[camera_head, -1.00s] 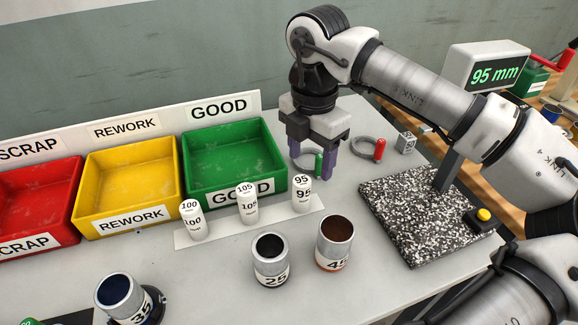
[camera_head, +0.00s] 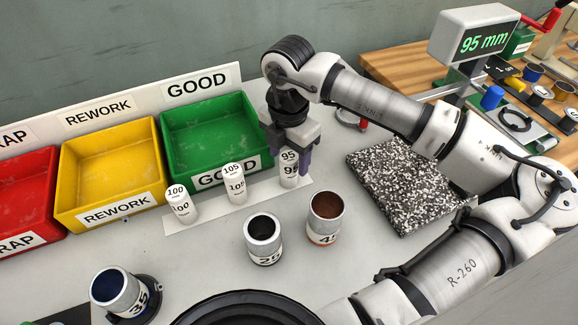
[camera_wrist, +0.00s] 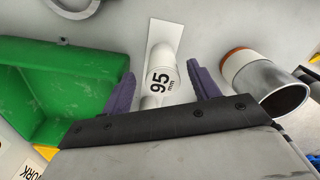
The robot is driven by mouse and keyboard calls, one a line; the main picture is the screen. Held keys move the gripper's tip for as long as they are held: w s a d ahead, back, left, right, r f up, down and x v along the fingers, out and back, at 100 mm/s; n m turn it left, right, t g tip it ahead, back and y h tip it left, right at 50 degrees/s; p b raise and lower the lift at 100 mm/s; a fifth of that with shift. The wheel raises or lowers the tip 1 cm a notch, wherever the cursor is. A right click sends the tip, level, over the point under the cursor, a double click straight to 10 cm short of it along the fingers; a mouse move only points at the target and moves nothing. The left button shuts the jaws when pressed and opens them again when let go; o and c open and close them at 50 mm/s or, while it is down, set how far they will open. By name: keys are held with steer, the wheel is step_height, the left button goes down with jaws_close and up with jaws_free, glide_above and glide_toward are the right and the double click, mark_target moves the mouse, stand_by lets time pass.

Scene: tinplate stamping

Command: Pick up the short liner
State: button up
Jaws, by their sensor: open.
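Three metal liners stand on the bench: one marked 25 (camera_head: 263,232), one with an orange band marked 45 (camera_head: 325,210), and one marked 35 (camera_head: 120,290) at the lower left. I cannot tell which is the short one. My gripper (camera_head: 291,165) is open, pointing down at the white post marked 95 (camera_head: 289,172). In the wrist view, its purple fingers (camera_wrist: 160,85) lie either side of this 95 mm post (camera_wrist: 162,76), with nothing clamped. The orange-banded liner (camera_wrist: 270,85) is right of the fingers there.
White posts marked 105 (camera_head: 235,183) and 100 (camera_head: 181,203) stand in the same row. Behind are green GOOD (camera_head: 215,130), yellow REWORK (camera_head: 110,170) and red (camera_head: 28,195) bins. A speckled slab (camera_head: 400,190) lies right, near a 95 mm display (camera_head: 483,42).

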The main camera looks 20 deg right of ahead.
mark_target(289, 170)
steer(key=shift+s+f+p, duration=0.2)
steer(key=shift+f+p, duration=0.45)
steer(key=shift+f, duration=1.55)
steer(key=shift+c, duration=0.2)
steer(key=c, duration=1)
